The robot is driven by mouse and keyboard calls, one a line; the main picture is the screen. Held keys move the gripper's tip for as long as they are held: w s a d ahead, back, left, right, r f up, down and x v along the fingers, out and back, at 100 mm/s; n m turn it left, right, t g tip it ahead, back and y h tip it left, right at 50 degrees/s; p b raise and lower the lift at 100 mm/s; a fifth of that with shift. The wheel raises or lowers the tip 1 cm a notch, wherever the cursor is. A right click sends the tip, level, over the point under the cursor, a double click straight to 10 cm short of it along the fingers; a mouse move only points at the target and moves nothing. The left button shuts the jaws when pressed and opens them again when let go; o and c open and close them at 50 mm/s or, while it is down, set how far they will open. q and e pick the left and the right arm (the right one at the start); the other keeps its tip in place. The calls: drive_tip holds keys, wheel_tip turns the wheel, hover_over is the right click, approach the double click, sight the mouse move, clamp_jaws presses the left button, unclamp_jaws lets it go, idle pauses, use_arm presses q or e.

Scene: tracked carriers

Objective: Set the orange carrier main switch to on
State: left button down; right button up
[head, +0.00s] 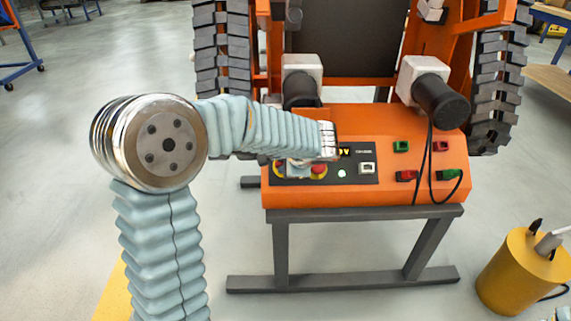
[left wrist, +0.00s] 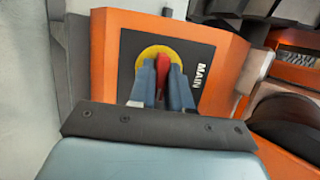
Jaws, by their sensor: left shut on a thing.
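The orange carrier (head: 420,190) stands in front of me, with a black control panel (head: 365,178) on its sloped face. In the left wrist view, the main switch has a red handle (left wrist: 163,65) on a yellow disc (left wrist: 147,54), beside the white word MAIN. My left gripper (left wrist: 161,78) is shut on the red handle, one finger on either side. In the head view, my left gripper (head: 297,171) is at the panel's left part and hides much of the switch. The switch's on and off marks cannot be read. My right gripper is not in view.
The panel also carries a white-framed switch (head: 367,168). Red and green connectors (head: 401,146) sit to its right, with black cables (head: 430,165) hanging over them. A yellow drum (head: 508,275) stands on the floor at right. Grey legs (head: 340,283) support the console.

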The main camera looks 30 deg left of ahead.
use_arm(q)
drive_tip(key=shift+d, duration=0.1)
drive_tip(key=c, duration=1.2)
unclamp_jaws()
drive_tip(key=shift+o, duration=0.2)
drive_tip(key=p+v, duration=0.1)
drive_tip(key=v, duration=1.2)
drive_tip(key=shift+s+d+r, duration=0.2)
drive_tip(key=shift+d+r, duration=0.05)
